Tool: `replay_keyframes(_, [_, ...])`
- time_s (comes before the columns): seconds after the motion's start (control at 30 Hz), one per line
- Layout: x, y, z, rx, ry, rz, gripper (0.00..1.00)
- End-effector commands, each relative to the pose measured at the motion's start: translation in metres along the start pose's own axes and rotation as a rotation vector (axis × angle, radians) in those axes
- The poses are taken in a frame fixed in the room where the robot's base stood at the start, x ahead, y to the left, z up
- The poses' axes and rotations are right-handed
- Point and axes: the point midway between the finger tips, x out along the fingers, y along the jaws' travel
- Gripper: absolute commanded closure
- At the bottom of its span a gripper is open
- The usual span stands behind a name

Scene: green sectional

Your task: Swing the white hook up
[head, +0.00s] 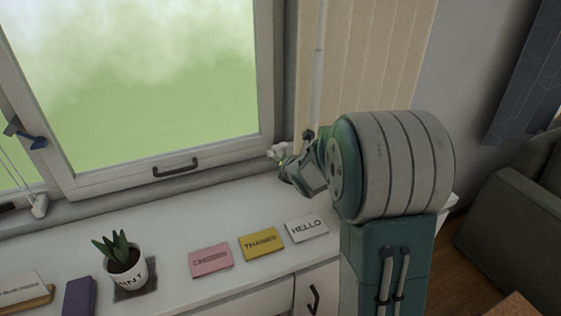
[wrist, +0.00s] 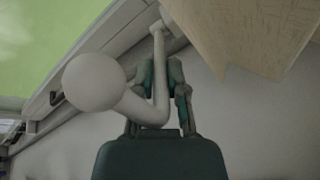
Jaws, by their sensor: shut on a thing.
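The white hook (wrist: 94,81) fills the left middle of the wrist view. It has a round ball end and a bent rod that runs up between the fingers to the wall by the window frame. In the head view only a small pale part of the hook (head: 277,151) shows, at the window's lower right corner. My gripper (wrist: 160,78) is shut on the rod of the hook, with one dark finger on each side. In the head view my gripper (head: 288,166) is small and partly hidden by my own arm.
The window (head: 150,90) is at the left, with a dark handle (head: 176,167) on its lower frame. A beige curtain (head: 375,60) hangs beside the hook. On the white sill stand a potted plant (head: 124,262) and pink (head: 211,260), yellow (head: 261,244) and white (head: 306,228) cards.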

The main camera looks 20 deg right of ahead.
Motion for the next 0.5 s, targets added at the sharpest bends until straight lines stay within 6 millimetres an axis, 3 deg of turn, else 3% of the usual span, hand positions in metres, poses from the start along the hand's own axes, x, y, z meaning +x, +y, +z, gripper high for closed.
replay_keyframes(0.03, [0.0004,0.0012,0.0019,0.0,-0.005,0.003,0.78])
replay_keyframes(0.1, [0.0003,0.0011,0.0018,0.0,-0.005,0.003,0.47])
replay_keyframes(0.5, [-0.0018,0.0004,0.001,0.0,-0.003,0.002,0.47])
